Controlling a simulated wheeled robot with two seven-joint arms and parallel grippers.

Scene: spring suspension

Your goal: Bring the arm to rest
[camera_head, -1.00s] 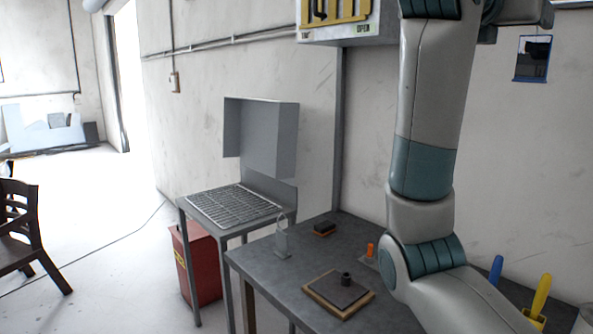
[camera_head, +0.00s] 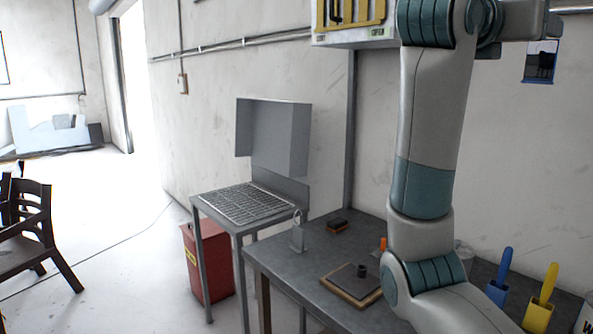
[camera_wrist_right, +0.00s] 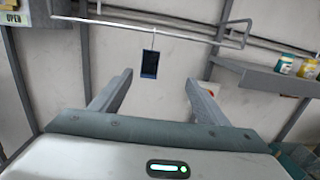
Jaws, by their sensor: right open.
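My right arm (camera_head: 430,150) hangs in front of the workbench in the head view, bent at an elbow low in the picture. Its gripper is outside the head view. In the right wrist view my right gripper (camera_wrist_right: 158,88) is open, its two fingers apart with nothing between them. It faces the wall, where a small dark hanging card (camera_wrist_right: 149,64) shows beyond the fingers. My left gripper is in neither view.
A workbench (camera_head: 290,262) holds a wooden board (camera_head: 350,288) with a dark plate and small black cylinder, a dark block (camera_head: 337,225), and blue (camera_head: 500,280) and yellow (camera_head: 541,300) handled tools. A grill-topped stand (camera_head: 247,203), red bin (camera_head: 208,262) and chair (camera_head: 28,232) stand left.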

